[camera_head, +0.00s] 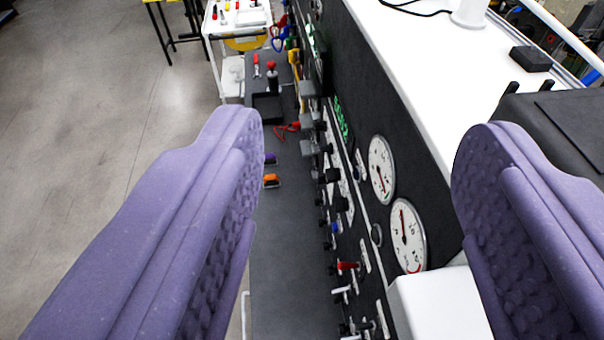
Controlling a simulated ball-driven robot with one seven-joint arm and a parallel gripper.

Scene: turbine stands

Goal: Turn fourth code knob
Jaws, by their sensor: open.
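My gripper (356,150) shows as two purple, bumpy fingers at the left and right of the view. They stand wide apart with nothing between them. Between them, farther off, is a dark control panel (345,100) seen at a steep slant. A column of small black and grey knobs (312,121) runs down its face, next to green lit digits (341,118). Which of these is the fourth code knob I cannot tell. The left finger hides part of the bench.
Two round white gauges (382,167) sit on the panel, with a red-handled valve (347,266) and white taps below. A white box (440,303) is close at the lower right. A dark bench top (285,235) lies left of the panel. Open floor (100,100) is at the left.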

